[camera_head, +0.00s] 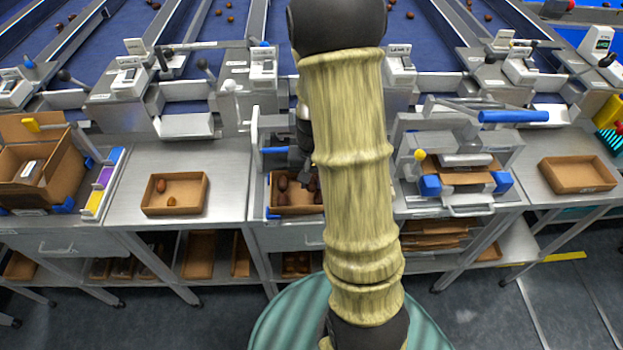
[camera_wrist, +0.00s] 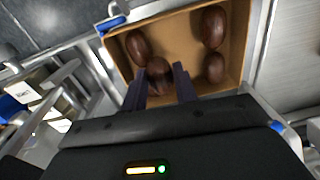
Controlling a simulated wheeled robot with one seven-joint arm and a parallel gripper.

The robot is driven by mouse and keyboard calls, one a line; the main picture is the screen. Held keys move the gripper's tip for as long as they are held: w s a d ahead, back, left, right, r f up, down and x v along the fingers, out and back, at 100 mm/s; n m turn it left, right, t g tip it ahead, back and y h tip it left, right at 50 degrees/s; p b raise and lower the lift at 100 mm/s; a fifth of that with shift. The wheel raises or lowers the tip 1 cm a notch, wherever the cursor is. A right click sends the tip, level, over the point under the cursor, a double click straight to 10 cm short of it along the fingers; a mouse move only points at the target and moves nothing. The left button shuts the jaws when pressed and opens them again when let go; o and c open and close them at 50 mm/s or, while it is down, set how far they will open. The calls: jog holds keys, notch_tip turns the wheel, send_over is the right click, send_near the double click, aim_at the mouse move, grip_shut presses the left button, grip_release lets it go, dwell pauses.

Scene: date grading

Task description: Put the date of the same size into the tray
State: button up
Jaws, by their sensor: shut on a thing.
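A brown cardboard tray (camera_head: 292,210) stands on the middle bench in the head view, partly hidden by my arm. In the wrist view the tray (camera_wrist: 184,42) holds dark brown dates: one at the left (camera_wrist: 138,46), one at the upper right (camera_wrist: 213,26) and one at the lower right (camera_wrist: 215,68). My gripper (camera_wrist: 160,72) is down at this tray, shut on a dark brown date (camera_wrist: 157,77) between its fingers. I cannot tell whether the held date touches the tray floor. In the head view my gripper (camera_head: 302,160) is mostly hidden by my arm.
Another cardboard tray (camera_head: 152,209) on the left holds a reddish date (camera_head: 161,185) and a smaller brown one (camera_head: 171,201). An empty-looking cardboard tray (camera_head: 578,187) stands at the right. Metal grading fixtures and blue lanes stand behind. Bare bench lies around the left tray.

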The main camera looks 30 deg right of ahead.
aim_at(311, 183)
jog(key=shift+f, duration=0.35)
dwell(0.3)
jog(key=o, duration=0.8)
jog(key=shift+r, duration=0.15)
jog(key=r, duration=1.7)
jog(key=shift+s+d+r, duration=0.1)
jog(key=shift+d, duration=0.1)
jog(key=shift+a, duration=0.1)
jog(key=s+a+f+n, duration=0.1)
jog(key=s+a, duration=0.1)
jog(key=a, duration=0.1)
jog(key=s+a+f+n+t+p, duration=0.1)
jog(key=s+a+f+n, duration=0.1)
jog(key=s+a, duration=0.1)
jog(key=s+a+f+n+t+p, duration=0.1)
jog(key=s+a+f+n, duration=0.1)
jog(key=a, duration=0.2)
jog(key=shift+s+a+f, duration=0.1)
jog(key=shift+s+a, duration=0.15)
jog(key=shift+s, duration=0.05)
